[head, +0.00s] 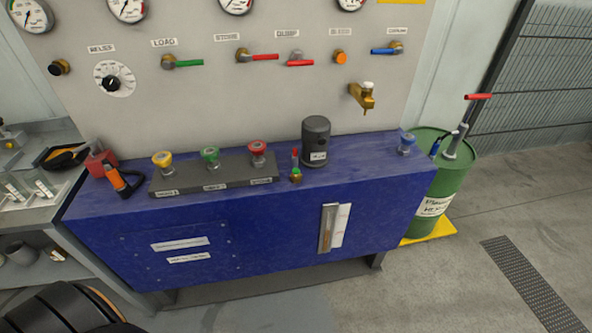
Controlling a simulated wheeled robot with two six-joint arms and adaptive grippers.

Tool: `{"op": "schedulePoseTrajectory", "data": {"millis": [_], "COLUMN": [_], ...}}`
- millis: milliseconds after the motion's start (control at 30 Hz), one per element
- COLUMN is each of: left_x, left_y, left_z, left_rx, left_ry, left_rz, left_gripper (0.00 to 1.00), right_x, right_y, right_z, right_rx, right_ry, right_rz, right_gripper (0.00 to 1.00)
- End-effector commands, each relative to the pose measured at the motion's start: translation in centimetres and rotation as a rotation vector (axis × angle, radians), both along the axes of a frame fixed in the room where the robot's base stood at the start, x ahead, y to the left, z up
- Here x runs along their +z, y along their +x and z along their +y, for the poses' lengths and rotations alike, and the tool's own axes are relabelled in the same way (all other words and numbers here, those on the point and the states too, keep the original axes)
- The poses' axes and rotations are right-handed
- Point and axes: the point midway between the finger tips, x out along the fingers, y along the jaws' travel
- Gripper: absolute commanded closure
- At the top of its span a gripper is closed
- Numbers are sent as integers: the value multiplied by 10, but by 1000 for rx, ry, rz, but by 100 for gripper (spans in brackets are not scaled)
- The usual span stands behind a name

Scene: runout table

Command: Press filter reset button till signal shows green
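A dark grey filter canister (316,139) with a small white label stands upright on the blue bench (290,215), near its back edge. Just left of it is a small upright fitting (295,164) with a red top, a green part below and a brass base. This may be the filter's reset button and signal, but it is too small to tell which part is which. No label reading filter reset is legible. Neither of my grippers is in view, and nothing touches the canister or the fitting.
Yellow (163,159), green (210,155) and red (257,151) knobs stand on a dark block left of the fitting. A blue knob (407,142) is at the bench's right end. A brass tap (363,95) juts from the panel above. A green drum (445,185) stands right.

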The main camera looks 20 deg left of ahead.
Motion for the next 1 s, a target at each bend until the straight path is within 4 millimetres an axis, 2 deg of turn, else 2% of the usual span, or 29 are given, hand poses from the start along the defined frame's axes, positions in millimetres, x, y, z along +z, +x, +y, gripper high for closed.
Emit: {"op": "schedulePoseTrajectory", "data": {"millis": [33, 267, 1000], "left_x": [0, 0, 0], "left_y": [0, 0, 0], "left_z": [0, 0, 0], "left_rx": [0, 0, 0], "left_ry": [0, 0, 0], "left_rz": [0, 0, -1], "left_gripper": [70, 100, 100], "right_x": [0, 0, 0], "right_y": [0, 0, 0], "right_z": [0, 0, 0], "right_rx": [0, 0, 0], "right_ry": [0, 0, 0], "right_rz": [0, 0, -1], "right_gripper": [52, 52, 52]}}
